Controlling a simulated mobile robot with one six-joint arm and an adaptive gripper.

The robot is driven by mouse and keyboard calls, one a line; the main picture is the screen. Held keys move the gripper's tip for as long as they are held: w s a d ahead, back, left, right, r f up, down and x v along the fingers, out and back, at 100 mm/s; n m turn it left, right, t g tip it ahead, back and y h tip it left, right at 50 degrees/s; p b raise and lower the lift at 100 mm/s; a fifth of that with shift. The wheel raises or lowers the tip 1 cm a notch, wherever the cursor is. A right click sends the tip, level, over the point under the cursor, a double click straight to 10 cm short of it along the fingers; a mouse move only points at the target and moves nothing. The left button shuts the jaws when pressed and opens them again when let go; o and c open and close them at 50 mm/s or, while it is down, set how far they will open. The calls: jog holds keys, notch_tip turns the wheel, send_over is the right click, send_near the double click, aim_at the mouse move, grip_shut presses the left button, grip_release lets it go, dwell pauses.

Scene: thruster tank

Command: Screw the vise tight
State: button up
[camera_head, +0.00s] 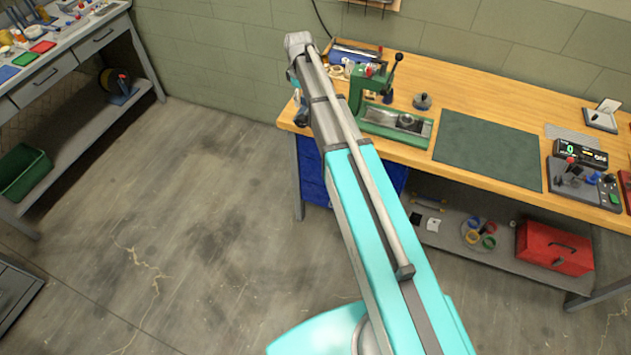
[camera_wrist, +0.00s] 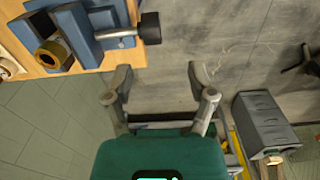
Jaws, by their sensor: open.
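The blue vise (camera_wrist: 88,30) is at the top left of the wrist view, on the wooden bench. Its metal screw bar (camera_wrist: 115,34) sticks out to the right and ends in a black knob (camera_wrist: 151,28). My gripper (camera_wrist: 160,77) is open and empty. Its two fingers are spread below the knob in the picture and apart from it. Grey floor shows between them. In the head view my arm covers the bench's left end, so I cannot make out the vise or my fingers clearly there.
The bench (camera_head: 487,95) also bears a green press (camera_head: 372,88), a dark green mat (camera_head: 487,149) and a digital readout (camera_head: 580,153). A tape roll (camera_wrist: 48,56) lies close to the vise. A red toolbox (camera_head: 555,248) is on the lower shelf. The floor at left is clear.

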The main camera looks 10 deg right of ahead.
jog(key=s+f+m+b, duration=0.7)
jog(key=s+f+b, duration=1.1)
jog(key=f+b, duration=0.2)
jog(key=shift+s+f, duration=0.3)
jog(key=shift+s, duration=0.05)
dwell(0.3)
dwell(0.4)
jog(key=s+r+m+p, duration=0.3)
jog(key=s+r+p, duration=0.4)
jog(key=s, duration=0.2)
jog(key=shift+w, duration=0.1)
dwell(1.1)
